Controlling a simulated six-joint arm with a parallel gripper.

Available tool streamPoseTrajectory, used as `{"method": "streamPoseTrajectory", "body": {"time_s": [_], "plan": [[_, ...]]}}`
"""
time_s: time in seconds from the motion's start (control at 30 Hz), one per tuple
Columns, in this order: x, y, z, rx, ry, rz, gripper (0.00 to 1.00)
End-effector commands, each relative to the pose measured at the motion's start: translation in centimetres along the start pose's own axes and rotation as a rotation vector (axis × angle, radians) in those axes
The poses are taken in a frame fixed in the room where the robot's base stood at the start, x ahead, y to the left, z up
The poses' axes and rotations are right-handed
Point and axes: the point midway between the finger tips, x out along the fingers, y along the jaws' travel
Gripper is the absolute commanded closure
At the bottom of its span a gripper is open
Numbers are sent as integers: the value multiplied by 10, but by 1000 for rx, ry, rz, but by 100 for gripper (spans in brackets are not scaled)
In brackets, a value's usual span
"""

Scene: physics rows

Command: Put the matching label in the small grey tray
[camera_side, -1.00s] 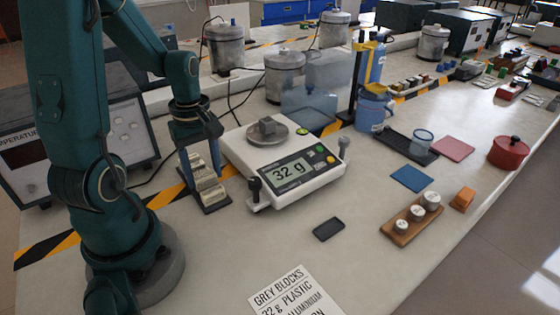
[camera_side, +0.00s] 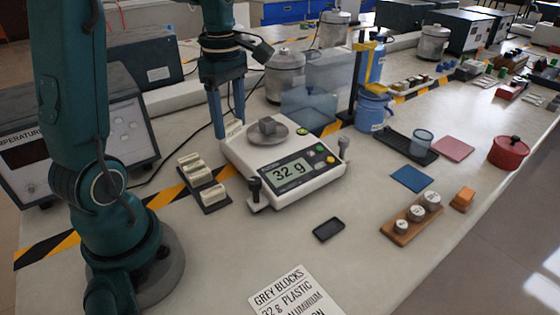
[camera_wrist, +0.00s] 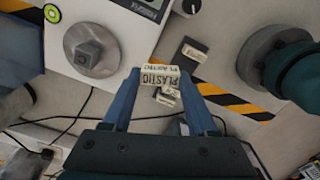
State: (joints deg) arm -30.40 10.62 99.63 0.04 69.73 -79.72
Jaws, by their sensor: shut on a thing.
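My gripper (camera_side: 232,132) is shut on a pale label block (camera_wrist: 160,75) that reads PLASTIC, held above the bench at the left back corner of the scale. A dark label rack (camera_side: 216,206) with other pale labels (camera_side: 199,175) stands left of the scale; part of it shows beyond the held label in the wrist view. The scale (camera_side: 318,180) reads 32 g, with a grey block (camera_side: 267,125) on its round pan. The small grey tray (camera_side: 328,229) lies empty in front of the scale. A printed card (camera_side: 290,296) shows GREY BLOCKS and 32 g PLASTIC; its lower lines are cut off.
A wooden holder (camera_side: 399,237) with white weights, an orange block (camera_side: 463,198) and a blue mat (camera_side: 411,179) lie to the right. The bench around the small tray is clear.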

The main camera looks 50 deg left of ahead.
Motion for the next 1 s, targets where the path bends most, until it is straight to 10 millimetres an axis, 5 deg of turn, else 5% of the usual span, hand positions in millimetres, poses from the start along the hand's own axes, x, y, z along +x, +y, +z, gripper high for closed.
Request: {"method": "streamPoseTrajectory", "body": {"time_s": [0.23, 0.53, 0.73, 1.0], "plan": [[11, 35, 89, 37, 1, -4, 94], [36, 21, 195, 230, 2, -2, 94], [50, 1, 223, 336, 2, -1, 94], [61, -3, 227, 354, 2, 0, 94]]}}
